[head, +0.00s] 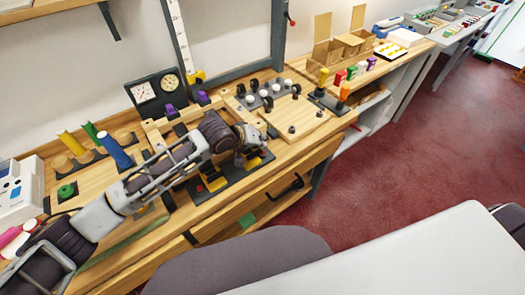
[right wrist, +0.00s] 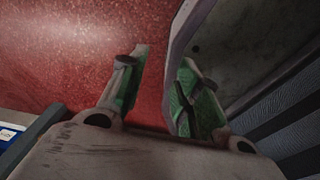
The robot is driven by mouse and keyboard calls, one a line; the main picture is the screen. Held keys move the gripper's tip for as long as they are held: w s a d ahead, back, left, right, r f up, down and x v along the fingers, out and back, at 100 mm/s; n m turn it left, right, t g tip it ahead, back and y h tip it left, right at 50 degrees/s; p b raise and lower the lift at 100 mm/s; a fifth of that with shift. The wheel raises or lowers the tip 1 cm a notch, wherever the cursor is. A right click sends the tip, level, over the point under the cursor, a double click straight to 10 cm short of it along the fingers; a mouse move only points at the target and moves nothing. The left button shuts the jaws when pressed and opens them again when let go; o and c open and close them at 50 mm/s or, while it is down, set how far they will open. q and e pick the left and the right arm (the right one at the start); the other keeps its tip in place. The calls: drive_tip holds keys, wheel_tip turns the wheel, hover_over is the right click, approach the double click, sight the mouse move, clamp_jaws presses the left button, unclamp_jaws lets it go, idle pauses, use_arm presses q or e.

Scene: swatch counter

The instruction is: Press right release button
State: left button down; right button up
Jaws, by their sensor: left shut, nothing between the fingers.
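A dark base plate (head: 232,178) with yellow parts lies near the front edge of the wooden counter. A small red button (head: 200,187) shows at its left end; its right end lies partly behind my left gripper, and I cannot clearly make out a button there. My left gripper (head: 250,147) is shut and empty, over the right part of this plate. Whether it touches anything I cannot tell. My right gripper (right wrist: 158,95) shows in the right wrist view with its green-padded fingers apart, open and empty, above the red floor. It is not in the head view.
A wooden board (head: 285,120) with pegs and knobs lies beyond the left gripper. A dark gauge panel (head: 155,92) stands behind the arm. Colored handles (head: 344,92) stand at the right. A drawer front (head: 265,190) is below the counter edge. Red floor (head: 400,150) is clear.

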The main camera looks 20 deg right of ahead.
drive_tip(key=shift+w, duration=0.25)
drive_tip(key=shift+w, duration=0.4)
